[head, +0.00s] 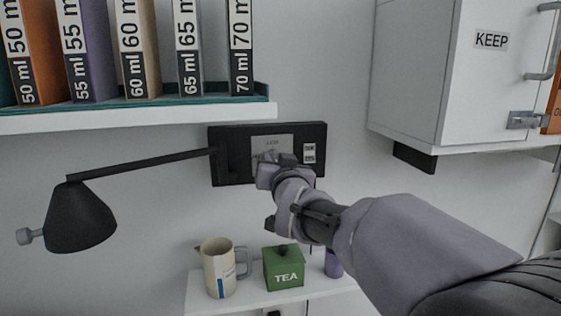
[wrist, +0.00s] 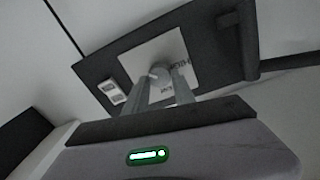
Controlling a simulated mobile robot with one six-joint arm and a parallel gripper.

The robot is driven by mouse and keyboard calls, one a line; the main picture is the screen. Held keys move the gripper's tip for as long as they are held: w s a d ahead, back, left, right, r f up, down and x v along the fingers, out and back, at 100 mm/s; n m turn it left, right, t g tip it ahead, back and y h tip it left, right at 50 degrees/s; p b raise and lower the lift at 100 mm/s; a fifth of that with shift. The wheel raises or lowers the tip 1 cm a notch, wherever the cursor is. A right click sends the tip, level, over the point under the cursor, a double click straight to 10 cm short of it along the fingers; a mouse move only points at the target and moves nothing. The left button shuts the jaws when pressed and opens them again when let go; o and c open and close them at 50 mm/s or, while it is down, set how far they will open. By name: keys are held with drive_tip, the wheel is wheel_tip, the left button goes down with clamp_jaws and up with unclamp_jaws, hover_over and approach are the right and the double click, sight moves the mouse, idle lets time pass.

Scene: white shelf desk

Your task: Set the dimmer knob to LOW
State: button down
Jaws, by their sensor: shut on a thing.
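The dimmer knob (wrist: 158,72) shows in the wrist view as a small pale round piece on a light square plate (wrist: 178,50). The plate is set in a black wall panel (head: 231,160); in the head view my gripper covers the knob and the plate's lower part. My gripper (wrist: 164,85) is shut on the knob, with one finger on each side of it. Faint lettering shows on the plate, too blurred to read surely. The knob's pointer direction cannot be told.
A black lamp (head: 80,218) on a thin arm reaches left from the panel. Two small light switches (head: 309,153) sit right of the plate. Below stand a jug (head: 219,268) and a green TEA box (head: 284,268).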

drive_tip(key=shift+n, duration=0.3)
drive_tip(key=n, duration=0.3)
drive_tip(key=shift+f+b, duration=0.1)
drive_tip(key=shift+b, duration=0.2)
drive_tip(key=n, duration=0.3)
drive_tip(key=shift+n, duration=0.4)
drive_tip(key=n+b, duration=0.1)
drive_tip(key=n, duration=0.5)
drive_tip(key=shift+a, duration=0.1)
drive_tip(key=n, duration=0.4)
drive_tip(key=shift+f+y, duration=0.1)
drive_tip(key=shift+y, duration=0.3)
drive_tip(key=n+b, duration=0.1)
drive_tip(key=n, duration=0.3)
drive_tip(key=n+b, duration=0.2)
drive_tip(key=n, duration=0.4)
drive_tip(key=shift+f, duration=0.1)
drive_tip(key=shift+n, duration=0.4)
